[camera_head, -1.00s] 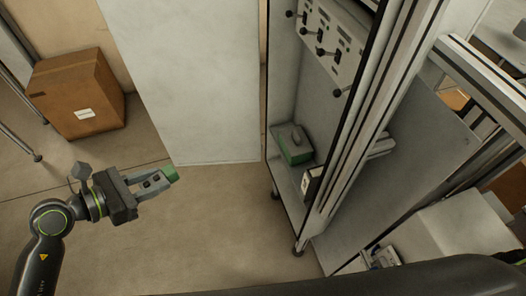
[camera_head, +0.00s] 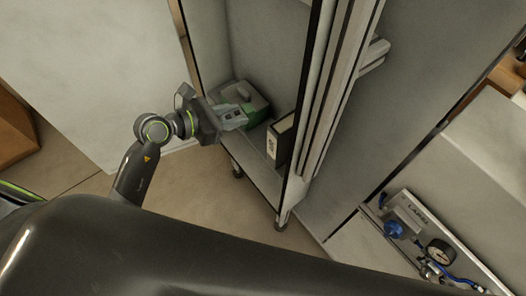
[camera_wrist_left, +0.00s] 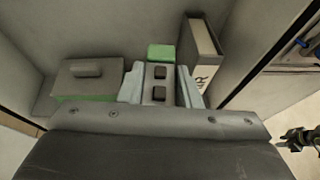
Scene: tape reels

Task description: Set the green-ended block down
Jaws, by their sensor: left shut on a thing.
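My left gripper (camera_head: 236,117) is shut on the green-ended block, inside the open cabinet above its lower shelf. The block's green end (camera_head: 250,110) sticks out past the fingertips, beside the green and grey box. In the left wrist view the green end (camera_wrist_left: 160,52) lies beyond the fingers, and the block's grey body (camera_wrist_left: 158,85) sits between them. The block is between the box on the left and a white and dark binder-like case on the right. I cannot tell whether it touches the shelf. A small dark jaw-like part (camera_wrist_left: 298,138) at the wrist view's right edge may be my right gripper.
The green and grey box (camera_head: 240,92) stands on the shelf (camera_head: 262,178) by the cabinet's back wall; the binder-like case (camera_head: 281,139) stands upright to the right. Cabinet posts rise close on that side. A gauge panel (camera_head: 440,250) lies at lower right.

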